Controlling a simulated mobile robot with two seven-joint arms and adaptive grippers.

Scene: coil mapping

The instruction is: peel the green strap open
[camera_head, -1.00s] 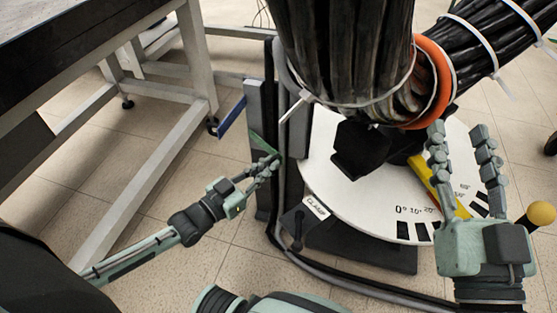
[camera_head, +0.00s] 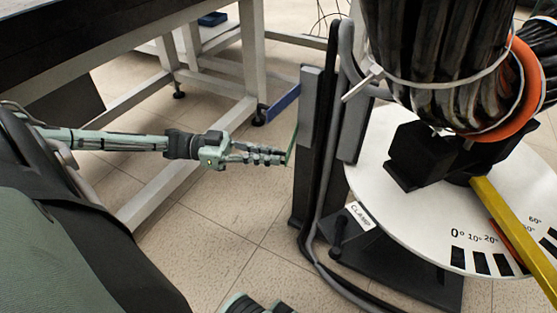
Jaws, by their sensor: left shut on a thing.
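The green strap (camera_head: 292,143) is a thin strip beside the dark upright post (camera_head: 316,150) of the coil stand, left of the white dial plate. My left gripper (camera_head: 284,156) reaches in from the left with its fingers closed at the strap's lower end. The strap runs up from the fingertips, close to the post; whether its upper end is attached to the post I cannot tell.
The white dial plate (camera_head: 390,205) with angle marks carries a black block (camera_head: 415,155) under the black cable bundle (camera_head: 430,50). A yellow bar (camera_head: 510,235) lies across the plate. A table frame (camera_head: 250,60) stands at the left.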

